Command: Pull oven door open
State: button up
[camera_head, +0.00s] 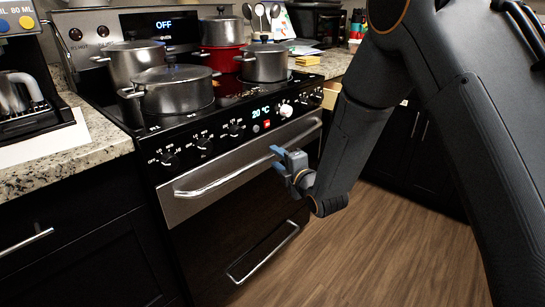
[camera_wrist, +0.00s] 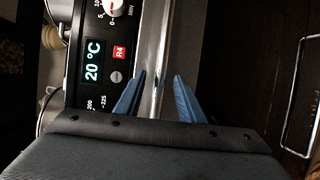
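The oven door (camera_head: 235,222) is a dark panel with a steel upper band on the black stove, and it looks shut. Its long silver handle (camera_head: 225,181) runs across the top of the door. My gripper (camera_head: 279,153) is at the right half of the handle. In the wrist view, the blue fingers of my gripper (camera_wrist: 159,80) are spread apart, with the handle (camera_wrist: 152,70) passing between them. A gap shows between the right finger and the bar; the left finger is closer to it. Part of the handle is hidden behind my gripper in the head view.
Several steel pots, including a front one (camera_head: 178,92), and a red pot (camera_head: 222,60) stand on the cooktop. Control knobs and a display (camera_head: 261,112) sit above the handle. A lower drawer handle (camera_head: 263,253) is below. The wooden floor (camera_head: 390,250) before the stove is clear.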

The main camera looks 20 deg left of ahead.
aim_at(274, 156)
jog(key=shift+x, duration=1.95)
jog(key=shift+f, duration=0.1)
grip_shut()
